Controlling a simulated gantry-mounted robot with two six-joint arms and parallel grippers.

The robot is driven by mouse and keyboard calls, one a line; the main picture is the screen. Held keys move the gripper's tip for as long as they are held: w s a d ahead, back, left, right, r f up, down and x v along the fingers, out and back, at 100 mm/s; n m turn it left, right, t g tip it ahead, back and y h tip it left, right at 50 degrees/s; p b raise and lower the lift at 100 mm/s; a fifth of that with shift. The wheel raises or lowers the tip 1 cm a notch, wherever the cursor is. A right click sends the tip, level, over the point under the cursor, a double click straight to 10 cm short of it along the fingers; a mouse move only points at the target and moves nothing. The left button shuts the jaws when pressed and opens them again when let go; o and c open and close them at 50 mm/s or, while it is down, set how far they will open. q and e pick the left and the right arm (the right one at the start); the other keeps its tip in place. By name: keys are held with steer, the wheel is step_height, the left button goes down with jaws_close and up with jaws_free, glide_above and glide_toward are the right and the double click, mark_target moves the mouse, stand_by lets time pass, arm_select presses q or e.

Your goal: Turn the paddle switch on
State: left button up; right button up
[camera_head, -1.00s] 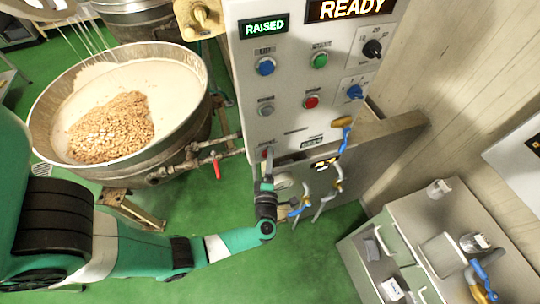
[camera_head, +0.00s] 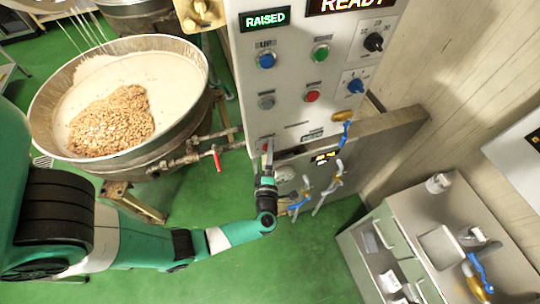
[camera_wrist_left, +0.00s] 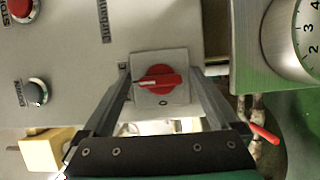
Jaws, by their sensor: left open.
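The paddle switch is a red rotary knob (camera_wrist_left: 160,80) on a square light plate in the left wrist view, with its white-marked handle lying sideways and an "O" mark below. In the head view, it is a small red spot (camera_head: 265,146) low on the grey control panel (camera_head: 290,128), partly covered by my gripper. My left gripper (camera_head: 268,152) is open at the panel's lower edge. In the left wrist view, its fingers (camera_wrist_left: 160,72) stand on either side of the knob; contact cannot be told. My right gripper is not in view.
The panel also has blue (camera_head: 267,60), green (camera_head: 321,52) and red (camera_head: 312,96) buttons and a "RAISED" display (camera_head: 265,19). A kettle (camera_head: 185,112) with a red-handled valve (camera_head: 218,160) stands left. Blue-handled tools (camera_head: 342,135) hang below right. A cabinet (camera_head: 385,230) is at right.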

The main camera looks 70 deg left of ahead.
arm_select(q)
steer(key=v, duration=1.1)
steer(key=shift+d, duration=0.3)
steer(key=shift+s+r, duration=0.1)
